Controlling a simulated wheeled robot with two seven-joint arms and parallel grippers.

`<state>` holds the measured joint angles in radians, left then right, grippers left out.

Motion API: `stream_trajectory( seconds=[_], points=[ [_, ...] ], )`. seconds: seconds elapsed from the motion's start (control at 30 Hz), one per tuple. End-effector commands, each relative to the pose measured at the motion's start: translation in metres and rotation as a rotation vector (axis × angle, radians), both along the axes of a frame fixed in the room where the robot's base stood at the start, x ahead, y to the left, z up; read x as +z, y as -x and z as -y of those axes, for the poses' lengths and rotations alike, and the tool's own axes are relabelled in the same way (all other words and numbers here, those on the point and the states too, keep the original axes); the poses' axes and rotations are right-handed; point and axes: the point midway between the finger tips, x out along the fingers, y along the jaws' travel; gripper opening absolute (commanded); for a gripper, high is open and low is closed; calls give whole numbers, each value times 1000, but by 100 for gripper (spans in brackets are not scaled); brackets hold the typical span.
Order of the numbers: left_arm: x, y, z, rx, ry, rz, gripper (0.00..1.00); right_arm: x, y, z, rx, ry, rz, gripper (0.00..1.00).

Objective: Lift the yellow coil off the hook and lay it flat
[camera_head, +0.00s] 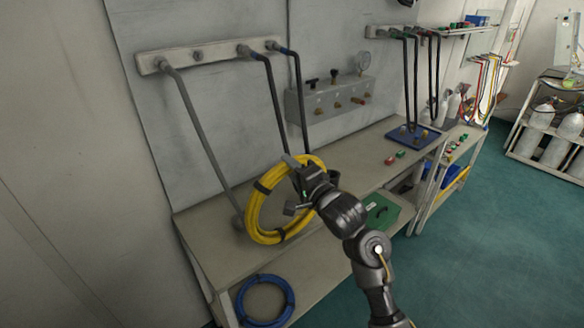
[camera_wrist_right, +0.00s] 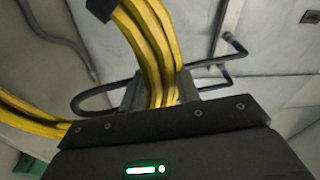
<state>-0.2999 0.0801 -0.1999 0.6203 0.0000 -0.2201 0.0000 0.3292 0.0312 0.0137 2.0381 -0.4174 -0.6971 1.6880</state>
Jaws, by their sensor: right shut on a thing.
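The yellow coil (camera_head: 255,218) is in my right gripper (camera_head: 297,180), tilted upright above the bench (camera_head: 215,235) in the head view. Black ties bind the coil at several spots. In the right wrist view the yellow strands (camera_wrist_right: 150,45) pass between the jaws (camera_wrist_right: 155,95), which are shut on them. Whether the coil's lower edge touches the bench top is hard to tell. A hook rail (camera_head: 200,57) on the wall at the back left bears hanging dark and grey hoses. My left gripper is not in view.
A blue coil (camera_head: 265,300) lies on the lower shelf. A valve panel (camera_head: 335,98) is on the wall behind. A green case (camera_head: 380,213) lies right of my arm, and a blue tray (camera_head: 418,138) stands farther back. The bench's front left top is clear.

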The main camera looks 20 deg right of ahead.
Motion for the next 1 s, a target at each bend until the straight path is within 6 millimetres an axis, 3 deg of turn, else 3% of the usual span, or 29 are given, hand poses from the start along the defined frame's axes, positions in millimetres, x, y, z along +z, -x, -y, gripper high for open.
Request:
stream_trajectory(
  seconds=[0.23,0.7,1.0],
  points=[
    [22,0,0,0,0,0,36,9,-11,-5,0,13,-36,0],
    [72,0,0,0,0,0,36,4,-50,-19,0,74,-190,0],
    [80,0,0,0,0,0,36,-3,-60,-24,1,95,-236,0]
  ],
)
